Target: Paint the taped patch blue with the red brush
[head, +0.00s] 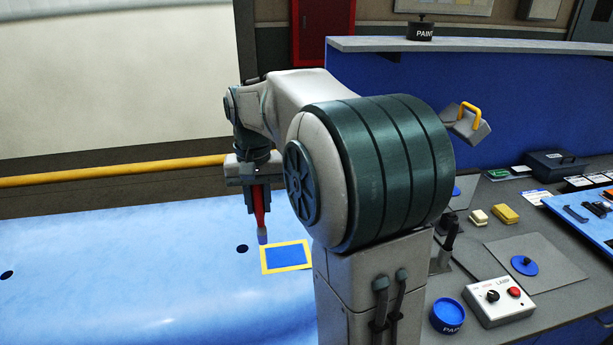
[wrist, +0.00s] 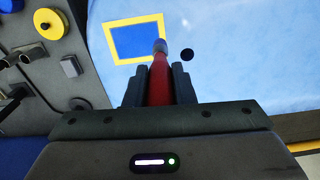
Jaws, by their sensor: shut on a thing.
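The taped patch (head: 287,257) is a blue rectangle inside a yellow tape frame on the light blue surface. It also shows in the wrist view (wrist: 138,40), where its inside looks evenly blue. My gripper (head: 256,185) is shut on the red brush (head: 260,212), which points down with its tip just left of the tape frame in the head view. In the wrist view the brush (wrist: 159,80) runs out between the fingers, its bluish tip by the frame's right edge. I cannot tell whether the tip touches the surface.
A blue dish marked PAINT (head: 450,315), a lamp box (head: 499,302) and sponge-like blocks (head: 505,215) sit on the grey bench at right. A black paint pot (head: 420,30) stands on the ledge. A yellow rail (head: 110,172) runs behind the surface. Dark holes (head: 242,248) mark it.

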